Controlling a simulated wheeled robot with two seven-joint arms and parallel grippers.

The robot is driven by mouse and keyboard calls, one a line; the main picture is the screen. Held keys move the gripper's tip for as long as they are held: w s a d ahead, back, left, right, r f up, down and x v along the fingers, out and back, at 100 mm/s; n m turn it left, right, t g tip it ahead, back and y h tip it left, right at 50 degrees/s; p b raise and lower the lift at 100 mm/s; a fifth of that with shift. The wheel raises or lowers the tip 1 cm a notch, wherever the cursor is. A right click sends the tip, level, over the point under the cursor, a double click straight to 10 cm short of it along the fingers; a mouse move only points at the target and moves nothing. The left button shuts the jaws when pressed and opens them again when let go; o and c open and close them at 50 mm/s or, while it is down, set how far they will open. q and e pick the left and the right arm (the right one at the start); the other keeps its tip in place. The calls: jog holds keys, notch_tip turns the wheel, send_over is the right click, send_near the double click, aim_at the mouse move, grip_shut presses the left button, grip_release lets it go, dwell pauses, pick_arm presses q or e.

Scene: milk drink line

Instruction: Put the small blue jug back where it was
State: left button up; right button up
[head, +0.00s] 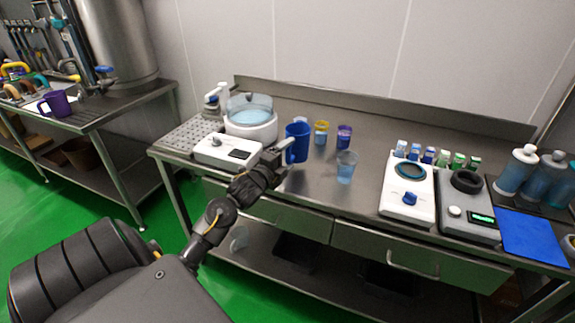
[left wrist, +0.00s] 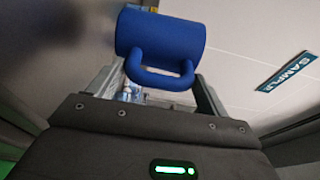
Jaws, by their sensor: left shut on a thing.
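The small blue jug (head: 298,141) is in my left gripper (head: 284,151), over the front left part of the steel table. In the head view it looks roughly upright; I cannot tell whether its base touches the tabletop. In the left wrist view the jug (left wrist: 160,36) shows its handle turned toward the gripper, between the two fingers. My left gripper is shut on the handle. My right gripper is out of view.
A water bath (head: 250,133) and a white device (head: 228,150) stand left of the jug. A clear cup (head: 346,167) stands to its right, with a yellow-marked cup (head: 321,133) and a purple-marked cup (head: 344,135) behind. The tabletop (head: 370,150) between cups and scales is clear.

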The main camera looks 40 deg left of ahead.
pick_arm(q)
notch_tip(320, 180, down, 3)
jog(key=shift+w+p, duration=0.15)
jog(key=shift+p, duration=0.2)
jog(key=shift+f, duration=0.15)
jog(key=shift+f, duration=0.2)
jog(key=o, duration=1.1)
